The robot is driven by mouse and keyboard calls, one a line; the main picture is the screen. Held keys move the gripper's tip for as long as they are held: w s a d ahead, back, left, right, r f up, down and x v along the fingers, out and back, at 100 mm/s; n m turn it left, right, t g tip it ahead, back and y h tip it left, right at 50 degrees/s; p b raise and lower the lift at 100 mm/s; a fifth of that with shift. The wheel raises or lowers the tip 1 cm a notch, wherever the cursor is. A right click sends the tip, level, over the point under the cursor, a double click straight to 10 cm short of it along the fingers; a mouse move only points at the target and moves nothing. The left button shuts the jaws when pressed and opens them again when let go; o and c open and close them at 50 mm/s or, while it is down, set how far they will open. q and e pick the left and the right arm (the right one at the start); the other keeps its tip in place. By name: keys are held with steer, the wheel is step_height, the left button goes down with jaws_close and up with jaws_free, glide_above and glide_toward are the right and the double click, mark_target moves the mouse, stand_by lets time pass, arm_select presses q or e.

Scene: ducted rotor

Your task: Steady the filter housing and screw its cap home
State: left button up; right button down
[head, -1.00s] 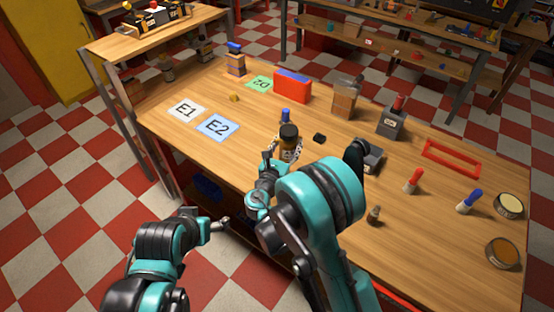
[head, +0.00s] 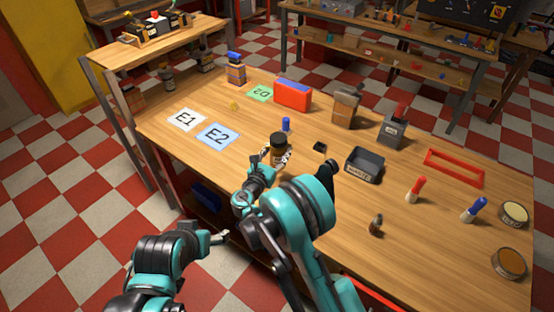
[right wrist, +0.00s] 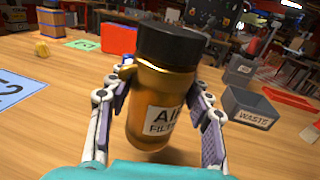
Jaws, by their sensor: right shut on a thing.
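The filter housing (right wrist: 160,100) is an amber jar with a white label that reads in part AIR FILTER. Its black cap (right wrist: 172,44) sits on top; I cannot tell how tightly. In the head view the housing (head: 279,152) and cap (head: 279,139) are near the table's middle. My right gripper (head: 277,159) is shut on the housing, with a finger on each side in the right wrist view (right wrist: 158,112). The housing leans slightly there; whether its base touches the table is unclear. My left gripper (head: 224,237) is off the table's front edge, apart from the housing; its jaws are too small to read.
The E1 card (head: 187,119) and E2 card (head: 218,135) lie left of the housing. A small blue piece (head: 286,124) stands behind it. The grey WASTE bin (head: 364,167) and a small black piece (head: 320,147) are to its right.

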steer(key=w+f, duration=0.1)
steer(key=w, duration=0.1)
steer(key=w+f+b, duration=0.1)
steer(key=w, duration=0.1)
steer(key=shift+w+a+f, duration=0.1)
steer(key=shift+a+f, duration=0.1)
steer(key=shift+f, duration=0.1)
steer(key=shift+f+b, duration=0.9)
steer(key=shift+f, duration=1)
steer(key=shift+f, duration=0.15)
steer(key=c, duration=0.7)
jaws_free()
